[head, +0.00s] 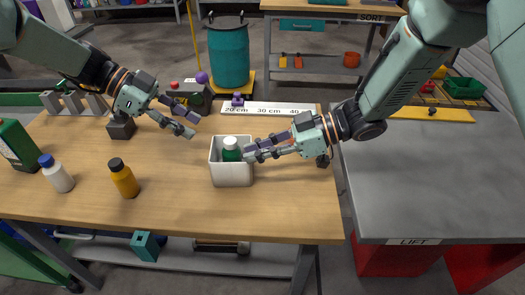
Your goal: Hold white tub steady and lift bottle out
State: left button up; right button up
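The white tub (232,175) stands upright on the wooden table near its front middle. A green bottle with a white cap (231,144) stands inside it, its lower part hidden by the tub wall. My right gripper (250,152) reaches in from the right, with its fingertips at the tub's right rim, close to the bottle. I cannot tell whether its fingers are closed on the rim. My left gripper (196,125) is open and empty, above the table to the upper left of the tub, apart from it.
A yellow bottle (124,180) and a white bottle with a blue cap (58,175) stand left of the tub. A green container (18,146) is at the far left. A ruler strip (266,109) lies at the back. A grey table (430,190) adjoins on the right.

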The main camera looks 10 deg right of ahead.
aim_at(232, 163)
jog(key=x, duration=0.4)
jog(key=f+x, duration=0.1)
jog(key=x, duration=0.1)
jog(key=shift+w+d+f, duration=0.1)
jog(key=shift+d, duration=0.1)
jog(key=shift+w+a+f, duration=0.15)
jog(key=shift+a+f, duration=0.15)
jog(key=shift+a, duration=0.3)
grip_shut()
